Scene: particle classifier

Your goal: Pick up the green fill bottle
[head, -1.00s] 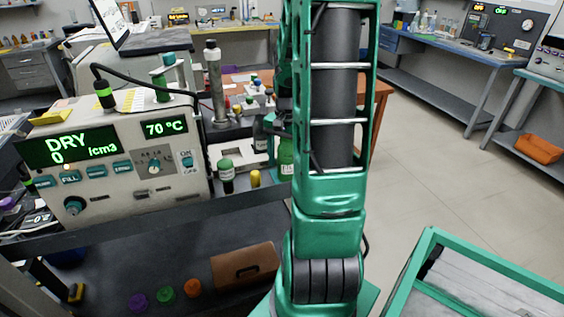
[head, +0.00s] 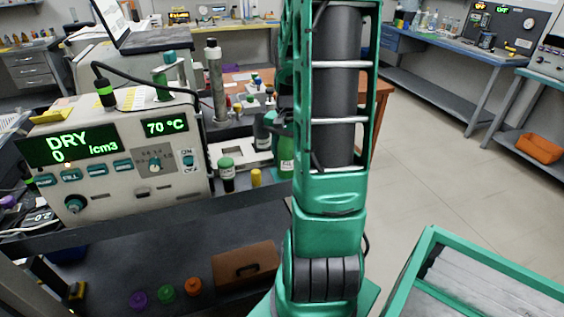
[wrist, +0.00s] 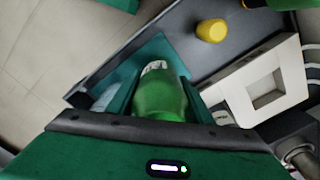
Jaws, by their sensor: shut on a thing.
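The green fill bottle (head: 287,158) is at the right end of the bench in the head view, partly hidden behind my arm. In the wrist view the green bottle (wrist: 158,100) sits between the two fingers of my gripper (wrist: 160,104). The fingers are shut on it from both sides. In the head view my gripper is mostly hidden by my arm. Whether the bottle's base touches the bench cannot be told.
A yellow-capped item (head: 256,177) and a dark bottle with a green cap (head: 226,172) stand close by on the bench. A white device with a square recess (wrist: 262,88) is beside the bottle. The DRY display machine (head: 115,160) is at left. Open floor lies to the right.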

